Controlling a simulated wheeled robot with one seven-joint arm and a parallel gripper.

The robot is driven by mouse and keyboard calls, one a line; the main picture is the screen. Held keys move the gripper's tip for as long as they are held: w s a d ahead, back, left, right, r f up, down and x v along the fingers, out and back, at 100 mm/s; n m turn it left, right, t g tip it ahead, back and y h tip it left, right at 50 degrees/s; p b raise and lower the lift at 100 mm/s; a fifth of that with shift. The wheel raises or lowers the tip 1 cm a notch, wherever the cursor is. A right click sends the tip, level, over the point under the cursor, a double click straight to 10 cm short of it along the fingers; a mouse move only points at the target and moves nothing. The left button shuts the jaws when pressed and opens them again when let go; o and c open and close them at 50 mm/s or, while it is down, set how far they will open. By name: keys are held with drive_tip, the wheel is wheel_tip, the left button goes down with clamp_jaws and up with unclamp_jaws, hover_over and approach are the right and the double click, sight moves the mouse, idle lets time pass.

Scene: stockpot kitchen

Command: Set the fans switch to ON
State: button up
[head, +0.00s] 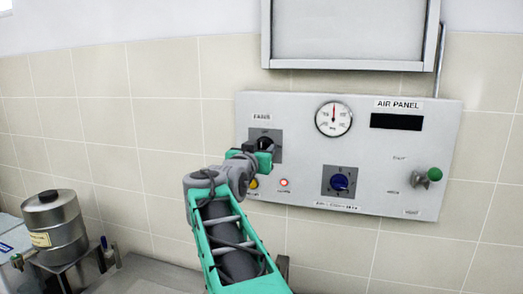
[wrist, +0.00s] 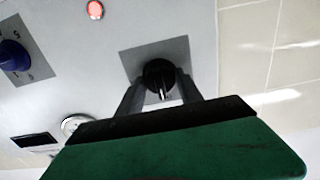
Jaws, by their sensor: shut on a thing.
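The fans switch is a black rotary knob on a dark grey square plate (head: 254,134), under a "FANS" label (head: 262,117) at the upper left of the air panel. In the wrist view the black knob (wrist: 158,73) sits in the middle of its grey plate (wrist: 134,60). My gripper (head: 264,146) is at the knob and partly covers it in the head view. In the wrist view my gripper (wrist: 159,84) is shut on the knob, one finger on each side. A pale mark on the knob points down in that view. The position lettering is too small to read.
The air panel (head: 300,190) also carries a gauge (head: 333,118), a blue knob (head: 340,182), a lit red lamp (head: 284,183), a yellow button (head: 253,183) and a green knob (head: 434,174). A metal pot (head: 54,220) stands at lower left. A cabinet (head: 348,35) hangs above.

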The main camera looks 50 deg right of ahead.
drive_tip(key=c, duration=0.4)
drive_tip(key=shift+f+b, duration=0.2)
drive_tip(key=shift+b, duration=0.55)
drive_tip(key=m+b, duration=0.1)
drive_tip(key=b, duration=0.1)
drive_tip(key=m+b, duration=0.1)
drive_tip(key=shift+f+b, duration=0.25)
drive_tip(key=shift+b, duration=0.1)
drive_tip(key=m+b, duration=0.4)
drive_tip(key=b, duration=0.2)
drive_tip(key=shift+r+m, duration=0.1)
drive_tip(key=shift+m, duration=0.2)
drive_tip(key=m+b, duration=0.5)
drive_tip(key=shift+r+m, duration=0.1)
drive_tip(key=shift+m, duration=0.2)
drive_tip(key=m+b, duration=0.1)
drive_tip(key=m, duration=0.1)
drive_tip(key=m+b, duration=0.2)
drive_tip(key=m, duration=0.1)
drive_tip(key=shift+r+m, duration=0.2)
drive_tip(key=shift+m, duration=0.1)
